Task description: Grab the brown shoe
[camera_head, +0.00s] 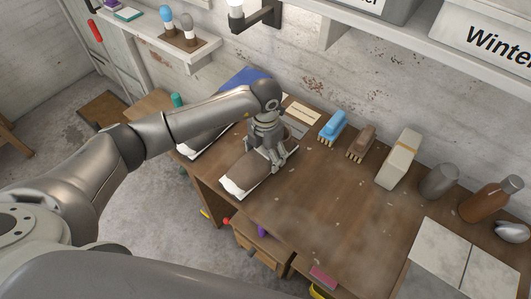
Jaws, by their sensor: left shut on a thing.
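The brown shoe (243,172), with a pale lower edge, lies near the left front edge of the wooden workbench (310,215). My left gripper (273,160) reaches down from above at the shoe's right end and is shut on it. The fingers and wrist hide part of that end. I cannot tell whether the shoe is clear of the bench top. My right gripper is not in view.
A blue brush (333,128), a brown brush (361,142), a beige block (398,160), a grey rounded object (438,182) and a brown bottle (491,199) line the back. Pale tiles (453,258) lie at right. The bench's middle is clear. An open drawer (264,241) juts out below.

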